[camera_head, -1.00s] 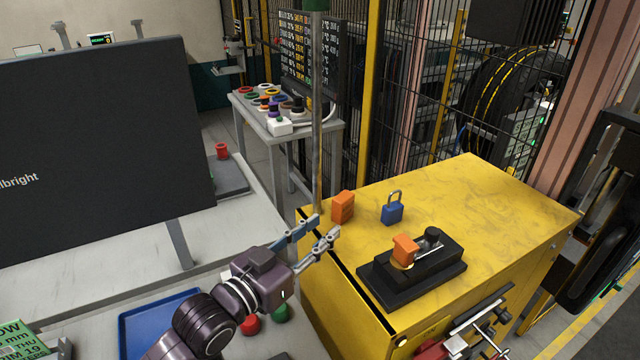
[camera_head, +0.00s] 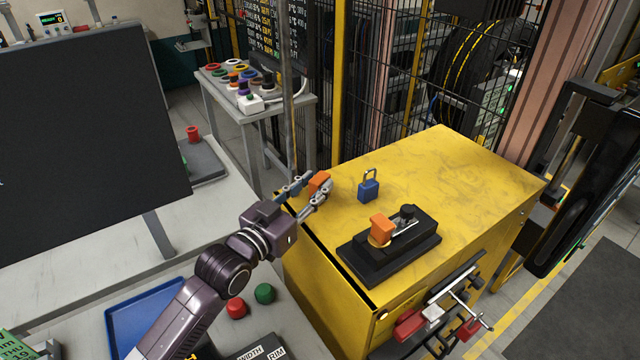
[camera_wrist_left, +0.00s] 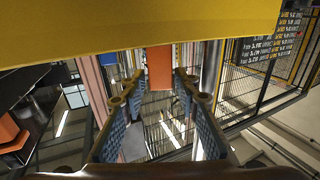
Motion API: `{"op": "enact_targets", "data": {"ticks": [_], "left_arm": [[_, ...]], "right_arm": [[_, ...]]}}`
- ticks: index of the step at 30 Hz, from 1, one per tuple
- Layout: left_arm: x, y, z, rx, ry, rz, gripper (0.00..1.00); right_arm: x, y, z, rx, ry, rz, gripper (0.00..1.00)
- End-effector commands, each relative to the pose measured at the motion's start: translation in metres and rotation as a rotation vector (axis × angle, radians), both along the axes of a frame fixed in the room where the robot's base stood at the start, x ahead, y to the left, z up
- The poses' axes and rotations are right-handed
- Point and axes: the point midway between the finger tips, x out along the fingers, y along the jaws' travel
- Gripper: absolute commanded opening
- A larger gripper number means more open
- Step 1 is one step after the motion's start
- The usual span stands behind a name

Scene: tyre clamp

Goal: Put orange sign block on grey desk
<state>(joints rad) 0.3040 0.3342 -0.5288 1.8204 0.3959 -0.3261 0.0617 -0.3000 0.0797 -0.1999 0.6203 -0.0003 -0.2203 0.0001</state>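An orange block (camera_head: 319,181) stands near the left far edge of the yellow cabinet top (camera_head: 450,180). My left gripper (camera_head: 309,190) is at this block, one finger on each side, partly covering it. In the left wrist view the orange block (camera_wrist_left: 159,68) lies between the open fingertips (camera_wrist_left: 158,85), with a gap visible on both sides. The grey desk (camera_head: 232,215) is at the left, beside the cabinet. My right gripper is not in view.
A blue padlock (camera_head: 369,190) stands right of the block. A black fixture (camera_head: 390,252) with an orange piece (camera_head: 381,229) sits nearer. The desk holds a dark screen (camera_head: 90,140), a blue tray (camera_head: 150,315), and red (camera_head: 236,308) and green (camera_head: 264,293) knobs.

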Motion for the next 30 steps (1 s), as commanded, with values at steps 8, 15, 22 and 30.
{"op": "enact_targets", "data": {"ticks": [8,15,22,30], "left_arm": [[0.001,-0.001,0.000,0.000,0.000,0.000,0.27],[0.001,-0.001,0.000,0.000,0.000,0.000,0.00],[0.001,-0.001,0.000,0.000,0.000,0.000,0.00],[0.002,-0.001,0.011,-0.001,-0.004,0.000,0.00]], "right_arm": [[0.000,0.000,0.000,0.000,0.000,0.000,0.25],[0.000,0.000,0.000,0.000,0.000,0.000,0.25],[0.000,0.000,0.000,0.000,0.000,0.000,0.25],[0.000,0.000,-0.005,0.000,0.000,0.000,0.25]]}}
